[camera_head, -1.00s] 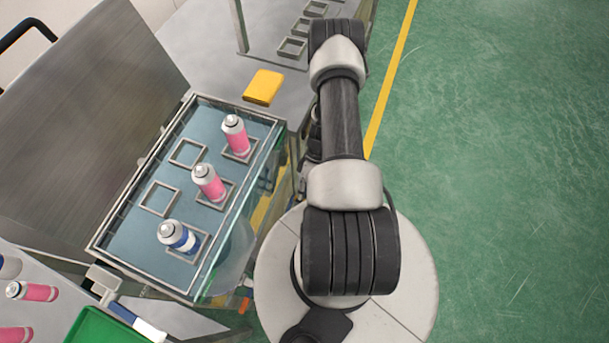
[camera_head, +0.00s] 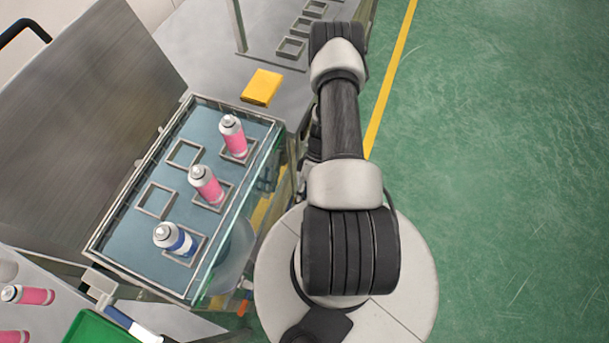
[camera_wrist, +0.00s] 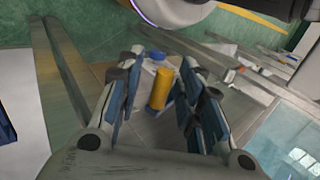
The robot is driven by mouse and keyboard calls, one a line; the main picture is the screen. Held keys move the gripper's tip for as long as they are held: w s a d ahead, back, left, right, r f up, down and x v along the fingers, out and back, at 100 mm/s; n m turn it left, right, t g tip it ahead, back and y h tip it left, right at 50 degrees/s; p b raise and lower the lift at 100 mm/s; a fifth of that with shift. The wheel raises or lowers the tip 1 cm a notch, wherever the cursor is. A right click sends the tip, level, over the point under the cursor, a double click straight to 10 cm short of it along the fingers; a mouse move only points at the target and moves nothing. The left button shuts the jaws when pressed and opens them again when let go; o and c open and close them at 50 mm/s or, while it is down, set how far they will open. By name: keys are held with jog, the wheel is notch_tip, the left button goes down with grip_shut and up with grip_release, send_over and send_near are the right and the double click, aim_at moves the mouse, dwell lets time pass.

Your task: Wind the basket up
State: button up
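The basket (camera_head: 133,226) is a blue-grey tray with a metal rim, at the left in the head view. It lies in a clear-walled tank (camera_head: 222,262). Two pink cans and a blue can (camera_head: 175,239) stand in its square holders; two holders are empty. In the wrist view an orange-yellow cylindrical grip (camera_wrist: 161,88), apparently the crank handle, stands between the fingers of my gripper (camera_wrist: 160,76). The fingers are open, with gaps visible on both sides of the grip. My gripper is mostly hidden beside the tank in the head view.
A yellow block (camera_head: 262,87) lies on the metal bench (camera_head: 205,50) behind the basket. A green tray (camera_head: 95,330) and more pink cans (camera_head: 28,295) are at the lower left. Green floor (camera_head: 500,180) to the right is clear.

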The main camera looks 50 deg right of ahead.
jog(key=w+d+r, duration=0.2)
jog(key=d, duration=0.5)
jog(key=w+d+r, duration=0.2)
jog(key=w+d, duration=0.1)
jog(key=d, duration=0.4)
jog(key=shift+d, duration=0.1)
